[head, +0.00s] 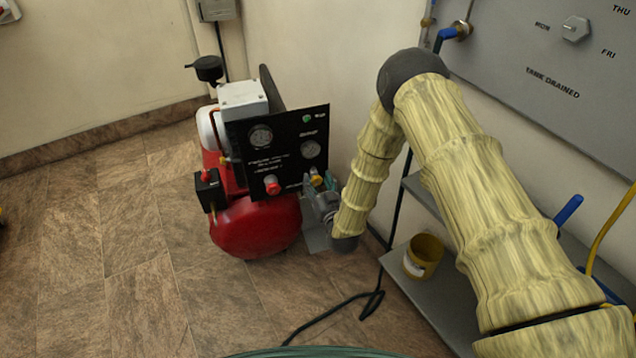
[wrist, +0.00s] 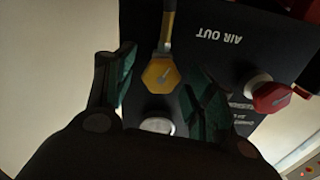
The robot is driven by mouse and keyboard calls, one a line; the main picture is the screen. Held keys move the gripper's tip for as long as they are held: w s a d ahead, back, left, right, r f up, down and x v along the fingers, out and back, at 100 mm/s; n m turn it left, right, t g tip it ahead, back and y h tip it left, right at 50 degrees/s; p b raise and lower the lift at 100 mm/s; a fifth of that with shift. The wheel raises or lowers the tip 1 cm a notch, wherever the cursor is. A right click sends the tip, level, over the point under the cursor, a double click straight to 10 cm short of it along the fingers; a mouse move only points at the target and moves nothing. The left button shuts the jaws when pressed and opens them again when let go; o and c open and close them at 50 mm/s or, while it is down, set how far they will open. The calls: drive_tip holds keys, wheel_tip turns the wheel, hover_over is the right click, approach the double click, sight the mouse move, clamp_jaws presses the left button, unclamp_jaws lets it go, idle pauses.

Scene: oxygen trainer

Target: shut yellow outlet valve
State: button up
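The yellow outlet valve (head: 316,178) is a small yellow knob low on the right part of the compressor's black panel (head: 285,135). In the wrist view the yellow valve (wrist: 160,73) shows a hexagonal face below the "AIR OUT" lettering, which appears upside down. My gripper (head: 320,185) is at the panel's lower right corner. In the wrist view its two green-padded fingers stand apart, one on each side of the valve, with visible gaps. The gripper is open and holds nothing. Whether a fingertip touches the panel, I cannot tell.
A red knob (wrist: 270,97) sits beside the right finger in the wrist view. The red tank (head: 255,225) is below the panel. A shelf (head: 440,290) with a yellow cup (head: 423,256) stands close to my arm.

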drive_tip(key=c, duration=1)
drive_tip(key=shift+o, duration=0.2)
drive_tip(key=shift+m+b, duration=0.3)
drive_tip(key=shift+m, duration=1.2)
drive_tip(key=o, duration=1)
drive_tip(key=shift+d, duration=0.1)
drive_tip(key=shift+s, duration=0.1)
drive_tip(key=v, duration=1.1)
drive_tip(key=shift+s, duration=0.35)
drive_tip(key=shift+d, duration=0.15)
